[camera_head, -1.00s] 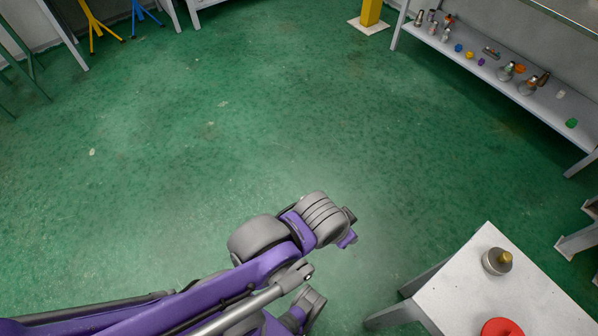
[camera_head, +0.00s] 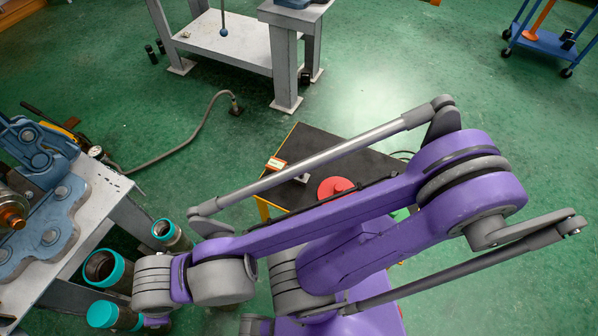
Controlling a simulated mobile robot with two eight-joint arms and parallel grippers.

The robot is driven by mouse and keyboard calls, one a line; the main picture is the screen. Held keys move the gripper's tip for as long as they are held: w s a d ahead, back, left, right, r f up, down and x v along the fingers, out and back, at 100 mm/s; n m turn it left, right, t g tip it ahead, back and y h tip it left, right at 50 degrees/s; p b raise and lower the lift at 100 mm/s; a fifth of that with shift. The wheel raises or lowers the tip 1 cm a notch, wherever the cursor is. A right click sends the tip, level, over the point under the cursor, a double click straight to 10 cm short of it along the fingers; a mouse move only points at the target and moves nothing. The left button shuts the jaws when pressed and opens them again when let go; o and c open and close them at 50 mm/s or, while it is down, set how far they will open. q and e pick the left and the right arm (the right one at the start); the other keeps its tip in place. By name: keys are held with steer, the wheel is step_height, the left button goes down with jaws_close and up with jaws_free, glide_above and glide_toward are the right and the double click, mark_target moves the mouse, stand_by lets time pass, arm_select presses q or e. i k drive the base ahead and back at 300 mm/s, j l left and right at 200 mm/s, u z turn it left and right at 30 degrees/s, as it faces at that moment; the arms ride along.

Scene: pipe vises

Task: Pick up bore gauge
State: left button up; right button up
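I cannot pick out a bore gauge with certainty. A small round white dial (camera_head: 97,152) shows beside the left bench, near a hose, but I cannot tell what it belongs to. One of my purple arms crosses the middle and lower part of the view, with its far end at the lower left. No gripper fingers can be made out on it. The arm hides part of a low black-topped table (camera_head: 318,148) and what lies on it.
A bench (camera_head: 100,200) with a blue vise (camera_head: 45,240) stands at left. A red disc (camera_head: 335,187) sits on the black-topped table. A grey table (camera_head: 235,45) and blue cart (camera_head: 545,42) stand farther back, with open green floor between.

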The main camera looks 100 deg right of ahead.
mark_target(274, 166)
steer(key=k+l+z, duration=0.15)
steer(key=z, duration=3.1)
steer(key=k+u, duration=0.1)
steer(key=u, duration=0.4)
steer(key=k+u, duration=0.15)
steer(key=u, duration=0.35)
steer(key=k+u, duration=0.1)
steer(key=u, duration=0.4)
steer(key=z, duration=1.45)
